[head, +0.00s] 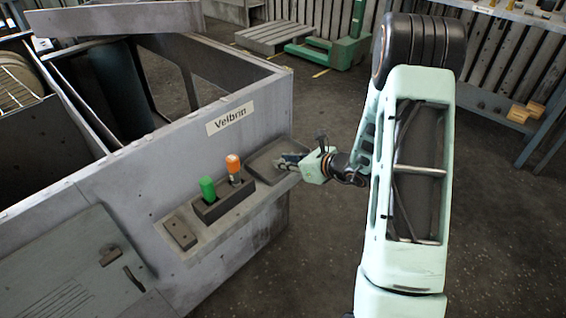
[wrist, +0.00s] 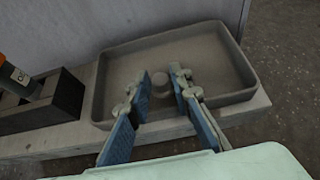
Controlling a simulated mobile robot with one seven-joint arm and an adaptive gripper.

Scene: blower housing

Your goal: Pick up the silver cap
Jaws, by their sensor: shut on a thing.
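The silver cap (wrist: 160,82) is a small, pale grey cylinder. In the wrist view it sits between my two blue-padded fingers, near their tips. My gripper (wrist: 160,90) is shut on it, over the shallow grey tray (wrist: 240,65). I cannot tell whether the cap still touches the tray floor. In the head view my gripper (head: 290,160) is at the tray (head: 264,152) on the machine's side shelf, and the cap cannot be made out there.
A dark holder (head: 222,206) with a green item (head: 207,189) and an orange-topped bottle (head: 234,168) stands beside the tray. A dark block (head: 180,233) lies farther along the shelf. The grey Velbrin housing (head: 190,140) rises behind. Open floor (head: 310,240) lies right of the shelf.

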